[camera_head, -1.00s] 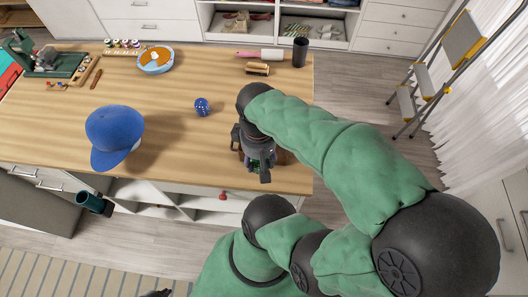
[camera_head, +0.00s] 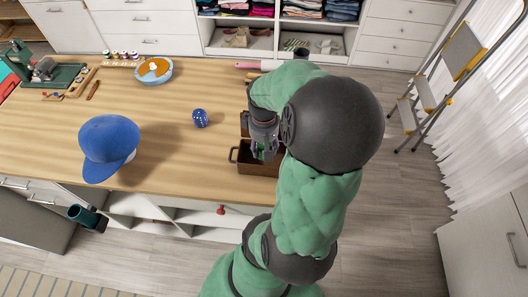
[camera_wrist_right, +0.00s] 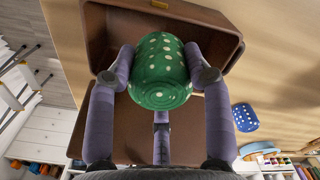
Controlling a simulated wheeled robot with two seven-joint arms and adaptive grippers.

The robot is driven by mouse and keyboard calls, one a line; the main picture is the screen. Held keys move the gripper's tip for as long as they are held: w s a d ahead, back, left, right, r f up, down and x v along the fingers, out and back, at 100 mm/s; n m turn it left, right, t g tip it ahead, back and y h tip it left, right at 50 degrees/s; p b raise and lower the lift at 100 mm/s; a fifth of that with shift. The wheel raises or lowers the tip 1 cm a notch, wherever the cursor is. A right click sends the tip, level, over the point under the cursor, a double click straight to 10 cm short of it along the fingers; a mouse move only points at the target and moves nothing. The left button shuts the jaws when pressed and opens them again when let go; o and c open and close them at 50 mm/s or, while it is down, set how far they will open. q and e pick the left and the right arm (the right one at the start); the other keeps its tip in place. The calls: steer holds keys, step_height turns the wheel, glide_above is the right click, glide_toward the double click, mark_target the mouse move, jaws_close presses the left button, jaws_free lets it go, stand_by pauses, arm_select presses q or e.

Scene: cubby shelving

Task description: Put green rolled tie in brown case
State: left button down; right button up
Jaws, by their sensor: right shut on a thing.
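The green rolled tie (camera_wrist_right: 160,72) has white dots and is held between the fingers of my right gripper (camera_wrist_right: 160,78), shut on it. The brown case (camera_head: 243,158) stands open near the front edge of the wooden table, with a dark handle on its left side. The case also shows in the right wrist view (camera_wrist_right: 103,30), behind the tie and gripper. In the head view my right gripper (camera_head: 264,151) is over the case, and the arm covers the case's right part. I cannot tell whether the tie touches the case. My left gripper is not in view.
A pie in a blue dish (camera_head: 153,71) sits farther back. A pink-handled tool (camera_head: 247,65) lies near the back edge. The table between cap and case is clear.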

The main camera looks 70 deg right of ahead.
steer(key=shift+w+d+f, duration=0.1)
steer(key=shift+d+f, duration=0.2)
steer(key=shift+f, duration=0.25)
steer(key=shift+d+f+b, duration=0.1)
steer(key=shift+f+b, duration=0.45)
steer(key=shift+f, duration=0.9)
steer(key=shift+f, duration=0.4)
steer(key=shift+f+b, duration=0.25)
steer(key=shift+b, duration=0.15)
steer(key=o, duration=0.9)
